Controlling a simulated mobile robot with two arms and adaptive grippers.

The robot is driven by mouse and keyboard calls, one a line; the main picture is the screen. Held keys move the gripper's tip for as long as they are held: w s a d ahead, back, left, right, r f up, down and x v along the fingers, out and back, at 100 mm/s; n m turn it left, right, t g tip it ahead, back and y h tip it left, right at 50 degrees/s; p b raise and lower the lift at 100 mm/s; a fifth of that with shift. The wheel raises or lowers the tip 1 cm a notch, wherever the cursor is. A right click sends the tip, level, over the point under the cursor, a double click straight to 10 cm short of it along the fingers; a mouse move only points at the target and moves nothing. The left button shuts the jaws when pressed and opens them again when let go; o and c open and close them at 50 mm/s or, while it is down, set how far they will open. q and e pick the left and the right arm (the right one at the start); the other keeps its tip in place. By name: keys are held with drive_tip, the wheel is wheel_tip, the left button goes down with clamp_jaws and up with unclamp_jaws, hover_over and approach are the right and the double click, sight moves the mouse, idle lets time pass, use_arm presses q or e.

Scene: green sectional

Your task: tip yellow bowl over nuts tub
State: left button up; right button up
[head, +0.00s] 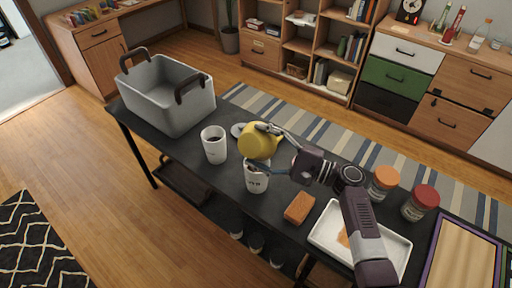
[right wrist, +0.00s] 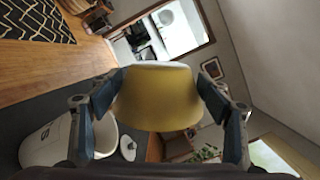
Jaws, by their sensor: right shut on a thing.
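The yellow bowl (head: 257,142) is held in my right gripper (head: 272,146), tilted on its side above the table. In the right wrist view the bowl (right wrist: 158,97) sits between the two fingers, which press on its sides. A white tub (head: 256,181) with dark lettering, too small to read surely, stands upright right below the bowl. It also shows at the lower left of the right wrist view (right wrist: 62,142). The bowl hides part of the tub's mouth, and I cannot see what is inside either. My left gripper is not in view.
A white cup with dark contents (head: 214,148) and a round pale lid (head: 238,130) are left of the bowl. A grey bin (head: 166,100) stands at the far left. A wooden block (head: 299,208), a white tray (head: 328,233) and two jars (head: 384,181) (head: 420,203) are right.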

drive_tip(key=shift+r, duration=0.1)
idle(0.4)
drive_tip(key=shift+w+d+m, duration=0.15)
drive_tip(key=shift+m, duration=0.45)
drive_tip(key=shift+w+m, duration=0.15)
drive_tip(key=shift+m, duration=0.15)
drive_tip(key=shift+d, duration=0.1)
drive_tip(key=shift+s+a+r+n+b, duration=0.15)
drive_tip(key=shift+s+n+b, duration=0.15)
drive_tip(key=shift+n, duration=0.25)
drive_tip(key=shift+s+a+n+b, duration=0.2)
drive_tip(key=shift+n+b, duration=0.1)
drive_tip(key=shift+n, duration=0.25)
drive_tip(key=shift+s+a+r+n, duration=0.1)
drive_tip(key=shift+s+n, duration=0.1)
drive_tip(key=shift+n, duration=0.3)
drive_tip(key=shift+s+r, duration=0.1)
drive_tip(key=shift+r, duration=0.1)
drive_tip(key=shift+c, duration=0.2)
